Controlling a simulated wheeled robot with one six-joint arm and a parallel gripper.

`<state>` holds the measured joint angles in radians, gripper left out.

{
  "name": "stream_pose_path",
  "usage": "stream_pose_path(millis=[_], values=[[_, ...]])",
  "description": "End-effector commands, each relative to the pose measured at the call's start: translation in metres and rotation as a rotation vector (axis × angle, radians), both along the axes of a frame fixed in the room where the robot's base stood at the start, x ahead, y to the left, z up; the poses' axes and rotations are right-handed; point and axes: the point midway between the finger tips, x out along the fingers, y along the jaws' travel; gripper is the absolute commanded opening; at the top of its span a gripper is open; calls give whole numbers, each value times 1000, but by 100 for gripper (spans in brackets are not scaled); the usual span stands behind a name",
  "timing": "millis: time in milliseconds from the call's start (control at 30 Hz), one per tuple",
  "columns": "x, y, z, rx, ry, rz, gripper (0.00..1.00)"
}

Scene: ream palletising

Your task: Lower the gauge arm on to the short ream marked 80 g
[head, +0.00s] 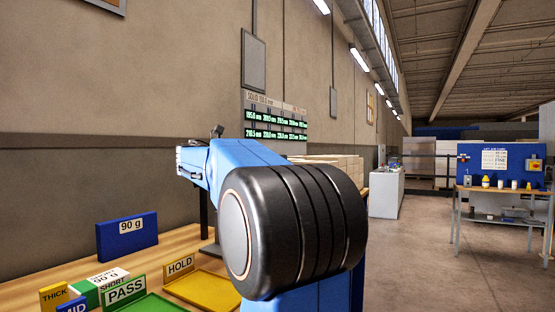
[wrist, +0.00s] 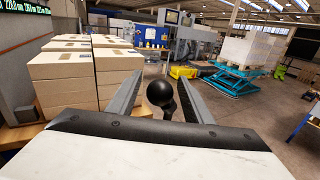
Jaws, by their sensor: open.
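In the wrist view my gripper (wrist: 161,76) is open, with a grey finger on each side. A round black knob (wrist: 160,92) on a dark stem shows between the fingers, with gaps on both sides; I cannot tell whether it belongs to the gauge arm. In the head view my blue arm and its black joint cover the middle and hide most of the gripper. A green-and-white block marked SHORT (head: 106,280) lies at lower left; its weight mark is hard to read. No clear 80 g mark shows.
On the wooden bench (head: 185,243) stand a blue block marked 90 g (head: 127,237), a yellow THICK block (head: 54,298), a green PASS tray (head: 155,304) and a yellow HOLD tray (head: 210,288). Stacked pale reams (wrist: 65,85) stand close left of the gripper.

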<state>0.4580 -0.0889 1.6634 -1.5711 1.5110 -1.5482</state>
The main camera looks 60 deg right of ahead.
Motion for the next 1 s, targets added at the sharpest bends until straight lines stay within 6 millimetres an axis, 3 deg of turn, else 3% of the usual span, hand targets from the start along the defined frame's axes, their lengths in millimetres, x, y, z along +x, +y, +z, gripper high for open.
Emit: stream_pose_path(millis=[233, 600, 800, 1000], values=[[-8, -19, 0, 0, 0, 0, 46], [-9, -21, 0, 0, 0, 0, 46], [-9, -21, 0, 0, 0, 1, 0], [-11, -21, -2, 1, -8, 0, 0]])
